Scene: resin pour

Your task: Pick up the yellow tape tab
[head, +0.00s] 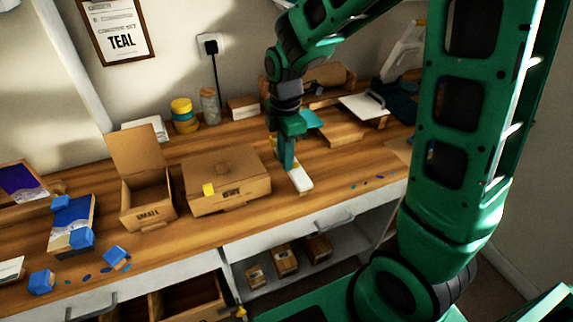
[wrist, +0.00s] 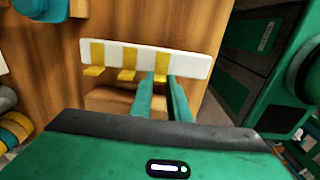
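A white strip (wrist: 205,64) carries several yellow tape tabs, with free ends sticking out past its near edge. In the wrist view the left tab (wrist: 96,54) and the middle tab (wrist: 128,58) stand clear of my fingers. The right tab (wrist: 161,64) lies in line with the narrow gap between the fingertips of my gripper (wrist: 160,82). The fingers are close to its sides; whether they press on it cannot be told. In the head view my gripper (head: 287,165) points down at the white strip (head: 301,181) on the bench and hides part of it.
An open box (head: 150,205) stands farther left. A wooden block (wrist: 110,101) is below the strip in the wrist view. A white clipboard (head: 362,106) lies behind, right.

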